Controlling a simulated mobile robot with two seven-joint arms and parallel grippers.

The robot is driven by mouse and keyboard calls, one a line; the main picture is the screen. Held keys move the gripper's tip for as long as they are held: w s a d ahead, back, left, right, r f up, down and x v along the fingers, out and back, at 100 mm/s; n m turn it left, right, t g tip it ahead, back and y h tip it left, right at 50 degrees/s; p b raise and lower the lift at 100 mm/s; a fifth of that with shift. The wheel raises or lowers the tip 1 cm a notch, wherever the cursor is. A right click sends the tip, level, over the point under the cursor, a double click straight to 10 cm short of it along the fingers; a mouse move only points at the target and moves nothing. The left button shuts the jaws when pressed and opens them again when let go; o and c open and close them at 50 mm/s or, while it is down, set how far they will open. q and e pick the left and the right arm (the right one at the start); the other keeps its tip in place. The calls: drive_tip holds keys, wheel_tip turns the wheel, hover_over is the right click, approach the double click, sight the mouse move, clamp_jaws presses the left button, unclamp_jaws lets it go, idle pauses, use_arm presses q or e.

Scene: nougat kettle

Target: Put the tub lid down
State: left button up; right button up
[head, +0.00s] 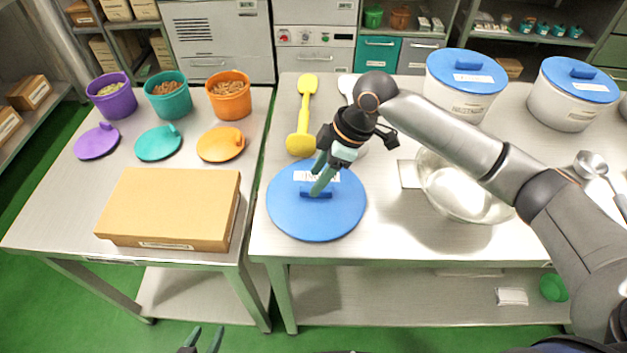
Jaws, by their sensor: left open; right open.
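A round blue tub lid (290,218) with a raised blue handle and a white label lies on the right-hand steel table, near its left front corner. It looks flat on the tabletop. My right gripper (318,186) is open, pointing down with its fingertips at the lid's handle; whether they touch it is unclear. My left gripper (204,343) is open and empty at the bottom edge, low in front of the tables. Two white tubs, one at the back middle (458,103) and one at the back right (565,108), wear blue lids.
A yellow paddle (303,115) lies behind the lid. A steel bowl (455,190) stands to its right under my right arm. The left table (60,215) holds a cardboard box (175,200), small coloured buckets and their lids. A narrow gap separates the tables.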

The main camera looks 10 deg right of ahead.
drive_tip(key=v, duration=0.9)
